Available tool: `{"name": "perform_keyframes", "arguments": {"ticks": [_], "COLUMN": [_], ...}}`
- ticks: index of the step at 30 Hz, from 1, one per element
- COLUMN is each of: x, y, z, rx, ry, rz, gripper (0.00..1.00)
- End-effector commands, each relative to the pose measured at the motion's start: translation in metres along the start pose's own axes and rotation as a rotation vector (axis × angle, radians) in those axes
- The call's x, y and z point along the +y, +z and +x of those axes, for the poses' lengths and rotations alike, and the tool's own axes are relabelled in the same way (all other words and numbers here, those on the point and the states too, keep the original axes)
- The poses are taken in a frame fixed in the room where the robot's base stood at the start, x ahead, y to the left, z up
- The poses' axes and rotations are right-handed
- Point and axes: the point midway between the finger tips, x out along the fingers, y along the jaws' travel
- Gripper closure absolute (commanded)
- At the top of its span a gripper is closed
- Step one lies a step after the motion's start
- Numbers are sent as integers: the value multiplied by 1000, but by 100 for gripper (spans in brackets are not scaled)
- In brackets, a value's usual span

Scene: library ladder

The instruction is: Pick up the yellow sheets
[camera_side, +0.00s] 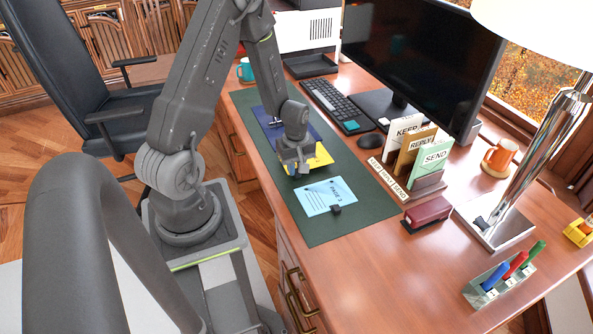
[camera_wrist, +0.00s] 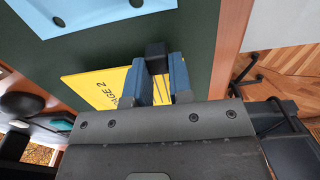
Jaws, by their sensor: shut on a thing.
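The yellow sheets (camera_side: 321,156) lie on the dark green desk mat (camera_side: 375,202), partly hidden by my gripper (camera_side: 293,168) in the side view. In the wrist view the yellow sheets (camera_wrist: 98,88) show printed text ending in "GE 2". A black block-like clip (camera_wrist: 156,50) sits at their edge, between the two blue fingers of my gripper (camera_wrist: 160,68). The fingers are shut on this clip. The sheets look flat and at mat level; I cannot tell whether they are clear of it.
Light blue sheets (camera_side: 322,194) with a black clip lie nearer on the mat. A dark blue sheet (camera_side: 268,122) lies beyond. A card holder (camera_side: 428,186), maroon stapler (camera_side: 428,212), mouse (camera_side: 370,141) and keyboard (camera_side: 335,100) stand to the right.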

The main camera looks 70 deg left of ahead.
Motion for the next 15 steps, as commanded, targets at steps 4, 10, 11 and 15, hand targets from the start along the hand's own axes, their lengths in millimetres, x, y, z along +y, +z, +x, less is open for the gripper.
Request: {"name": "perform_keyframes", "arguments": {"ticks": [4, 10, 11, 15], "x": [-10, -51, -56, -79], "y": [-7, -30, -33, -46], "z": [-27, -54, -58, -72], "rx": [2, 3, 3, 2], "ry": [2, 3, 2, 1], "rz": [-7, -10, -9, -7], "gripper": [100, 100, 100, 100]}}
